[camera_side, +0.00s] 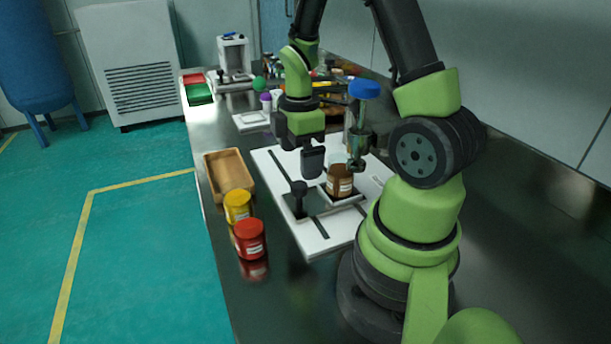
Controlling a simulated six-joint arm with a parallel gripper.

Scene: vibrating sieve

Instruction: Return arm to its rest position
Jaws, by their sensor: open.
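My gripper (315,165) points down over the white sieve plate (277,160), with one dark finger clearly visible. It is open, and I see nothing held in it. A brown jar (340,181) with a pale label and a whitish top stands upright on the plate, just right of the finger. I cannot tell whether the finger touches it. A black knobbed post (299,192) stands on the plate to the left of the jar.
A wooden tray (207,172), a yellow-lidded jar (237,207) and a red jar (249,239) stand along the bench's left edge. A white device (232,57), red and green bins (199,94) and clutter are at the back. The near bench surface (290,300) is clear.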

